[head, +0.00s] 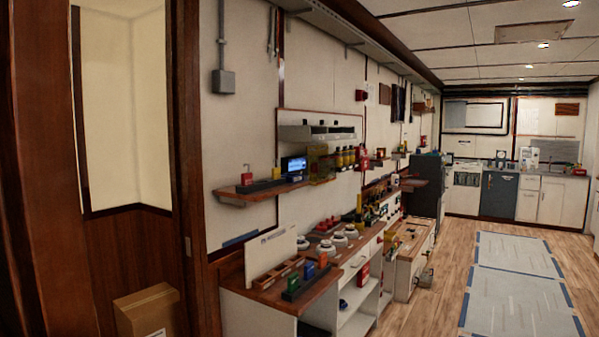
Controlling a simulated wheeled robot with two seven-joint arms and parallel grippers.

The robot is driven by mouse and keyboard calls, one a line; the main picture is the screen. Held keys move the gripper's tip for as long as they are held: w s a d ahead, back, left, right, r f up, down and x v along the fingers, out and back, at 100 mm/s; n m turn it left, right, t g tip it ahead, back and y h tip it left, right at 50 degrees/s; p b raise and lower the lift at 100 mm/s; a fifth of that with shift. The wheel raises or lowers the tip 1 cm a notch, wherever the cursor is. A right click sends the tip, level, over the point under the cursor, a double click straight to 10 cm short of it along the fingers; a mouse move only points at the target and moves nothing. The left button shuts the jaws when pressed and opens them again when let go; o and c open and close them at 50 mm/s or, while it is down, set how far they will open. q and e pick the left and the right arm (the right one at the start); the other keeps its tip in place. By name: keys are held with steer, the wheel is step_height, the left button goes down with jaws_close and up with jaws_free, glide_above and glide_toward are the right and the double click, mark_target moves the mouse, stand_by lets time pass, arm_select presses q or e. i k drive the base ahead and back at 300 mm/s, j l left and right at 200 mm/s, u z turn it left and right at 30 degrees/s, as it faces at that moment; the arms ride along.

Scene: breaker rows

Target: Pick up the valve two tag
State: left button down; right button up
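I cannot pick out the valve two tag; the small items along the left wall are too small to read. A wooden-topped bench (333,281) stands against that wall and carries colored blocks, among them a red block (323,260), a blue block (309,270) and a green block (293,282). Above it, a wall shelf (232,198) holds a red padlock-like item (246,176), a small lit screen (294,165) and a row of yellow and dark items (345,158). Neither of my grippers is in view.
A cardboard box (146,312) sits at the lower left by a wooden door frame (188,150). A lower wooden bench (411,240) stands farther along the wall. White cabinets (462,195) line the far end. The wood floor with pale marked panels (518,290) on the right is clear.

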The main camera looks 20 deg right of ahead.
mark_target(276, 172)
steer(key=i+l, duration=0.2)
steer(key=l, duration=0.15)
steer(key=i+l, duration=0.15)
steer(key=l, duration=0.2)
steer(key=i+l, duration=0.2)
steer(key=l, duration=0.15)
steer(key=i+l, duration=0.5)
steer(key=i+j, duration=0.1)
steer(key=i, duration=0.9)
steer(key=i+j, duration=0.35)
steer(key=i+l+z, duration=0.05)
